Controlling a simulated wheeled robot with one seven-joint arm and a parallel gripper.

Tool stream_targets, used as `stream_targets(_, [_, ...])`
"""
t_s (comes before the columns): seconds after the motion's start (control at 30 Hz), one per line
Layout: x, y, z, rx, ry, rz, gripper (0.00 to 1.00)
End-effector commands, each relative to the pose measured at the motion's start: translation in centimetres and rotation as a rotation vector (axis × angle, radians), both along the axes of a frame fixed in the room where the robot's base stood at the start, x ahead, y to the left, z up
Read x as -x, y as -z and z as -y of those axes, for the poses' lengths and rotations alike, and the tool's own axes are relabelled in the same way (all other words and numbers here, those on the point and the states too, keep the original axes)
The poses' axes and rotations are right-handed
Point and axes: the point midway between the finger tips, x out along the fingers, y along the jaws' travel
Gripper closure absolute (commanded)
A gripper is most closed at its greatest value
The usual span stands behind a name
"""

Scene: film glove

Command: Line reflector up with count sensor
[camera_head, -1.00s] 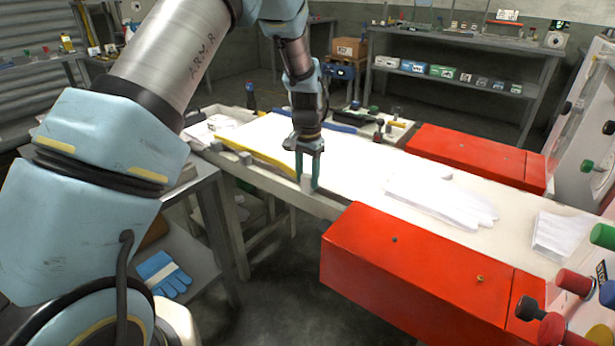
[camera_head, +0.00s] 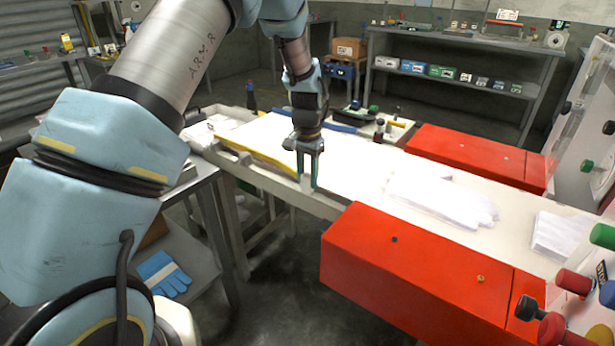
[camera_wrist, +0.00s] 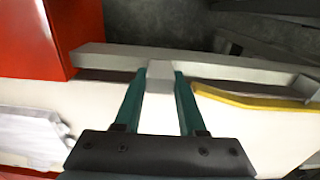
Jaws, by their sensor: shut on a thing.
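My gripper (camera_head: 308,184) points down at the near edge of the white belt table, left of the near red housing. Its two green fingers are closed on a small pale grey block, which looks like the reflector (camera_wrist: 158,72). The block sits between the fingertips at the grey side rail (camera_head: 270,188); I cannot tell whether it touches the rail. In the wrist view my gripper (camera_wrist: 161,80) holds the block with its top face showing. I cannot make out the count sensor for certain; a small grey piece (camera_head: 241,158) stands on the rail farther left.
The near red housing (camera_head: 420,270) stands close right of my gripper, and another red housing (camera_head: 480,155) is across the belt. White gloves (camera_head: 440,195) lie on the belt. A yellow strip (camera_head: 262,156) runs along the belt's left part. Tools lie behind my gripper.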

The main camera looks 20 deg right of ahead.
Motion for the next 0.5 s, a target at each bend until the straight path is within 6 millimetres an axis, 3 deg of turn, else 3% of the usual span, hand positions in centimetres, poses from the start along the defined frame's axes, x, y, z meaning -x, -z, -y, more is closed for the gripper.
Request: stream_targets(0.5, [0.34, -0.06, 0.25, 0.001, 0.002, 0.0, 1.0])
